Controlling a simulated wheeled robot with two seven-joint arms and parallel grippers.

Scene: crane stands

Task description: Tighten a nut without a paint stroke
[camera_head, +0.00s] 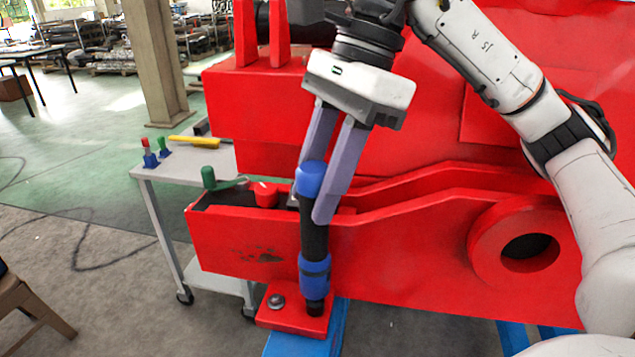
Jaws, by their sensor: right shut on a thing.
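My right gripper (310,188) is shut on the upper part of a black and blue tool (314,240), just below its blue top cap. The tool stands nearly upright, and its black lower end meets the right part of a red foot plate (291,324). Whatever lies under that end is hidden. One grey nut (277,300) shows on the same plate, left of the tool and apart from it. I cannot make out a paint stroke on it. On the grey cart, a red-capped marker (148,152) and a green-capped marker (163,147) stand in blue holders. My left gripper is out of view.
The big red crane body (400,245) rises close behind the tool. A green-handled item (209,178) and a red item (265,194) sit at its left end. The wheeled cart (165,171) also bears a yellow tool (193,141). Open floor lies left.

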